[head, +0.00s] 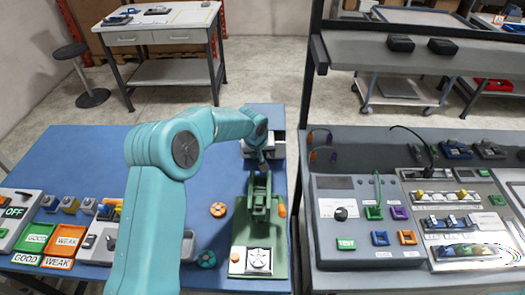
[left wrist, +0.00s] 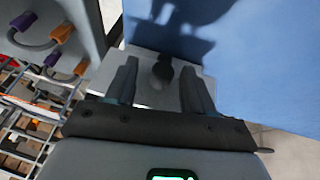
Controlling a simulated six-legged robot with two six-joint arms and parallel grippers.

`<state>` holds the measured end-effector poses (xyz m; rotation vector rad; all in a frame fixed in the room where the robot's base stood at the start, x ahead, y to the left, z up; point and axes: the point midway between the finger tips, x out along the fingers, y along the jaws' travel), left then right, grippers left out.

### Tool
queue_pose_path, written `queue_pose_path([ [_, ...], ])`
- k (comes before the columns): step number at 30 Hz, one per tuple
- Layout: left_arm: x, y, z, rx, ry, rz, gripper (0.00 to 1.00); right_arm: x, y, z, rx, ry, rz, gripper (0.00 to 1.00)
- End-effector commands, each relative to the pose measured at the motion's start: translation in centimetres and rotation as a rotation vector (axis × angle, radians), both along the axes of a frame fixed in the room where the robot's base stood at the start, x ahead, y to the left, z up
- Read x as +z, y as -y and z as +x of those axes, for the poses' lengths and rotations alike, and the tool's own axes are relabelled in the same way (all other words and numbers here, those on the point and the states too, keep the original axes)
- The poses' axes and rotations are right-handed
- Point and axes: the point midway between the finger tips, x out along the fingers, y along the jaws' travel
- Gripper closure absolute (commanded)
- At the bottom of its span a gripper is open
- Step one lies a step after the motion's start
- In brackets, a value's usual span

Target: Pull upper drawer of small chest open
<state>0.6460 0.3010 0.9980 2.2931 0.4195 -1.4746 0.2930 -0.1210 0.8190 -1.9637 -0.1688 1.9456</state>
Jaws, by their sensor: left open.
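The small chest (head: 277,150) is a light grey block at the right far part of the blue table, partly hidden behind my left arm and gripper. In the left wrist view a light grey surface (left wrist: 145,95), which looks like the chest, lies beyond my fingers, with a dark rounded knob (left wrist: 162,70) on it. My left gripper (head: 262,158) is at the chest, and its two fingers (left wrist: 161,80) are open, one on each side of the knob with gaps visible. Whether a drawer is open cannot be told. My right gripper is not in view.
A green press-like fixture (head: 242,215) stands just in front of the chest. An orange round part (head: 218,210) lies left of it. A grey panel bench (head: 330,276) with buttons is to the right, across a narrow gap. The blue table (head: 90,150) is clear at far left.

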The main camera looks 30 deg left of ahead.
Motion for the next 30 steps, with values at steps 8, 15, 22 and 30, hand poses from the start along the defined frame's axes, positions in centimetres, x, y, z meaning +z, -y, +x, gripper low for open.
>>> queue_pose_path([
  [8, 0.0, 0.0, 0.0, 0.001, 0.000, 0.000, 0.73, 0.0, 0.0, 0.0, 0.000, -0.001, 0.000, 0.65],
  [15, -0.1, 0.1, -0.1, 0.000, -0.002, -0.001, 1.00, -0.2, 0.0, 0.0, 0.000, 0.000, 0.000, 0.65],
  [22, -0.6, 1.4, -2.6, -0.001, 0.000, -0.001, 1.00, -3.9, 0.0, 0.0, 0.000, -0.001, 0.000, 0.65],
  [30, -0.1, 2.3, -4.6, 0.000, -0.002, -0.003, 1.00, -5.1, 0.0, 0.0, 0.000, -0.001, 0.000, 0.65],
])
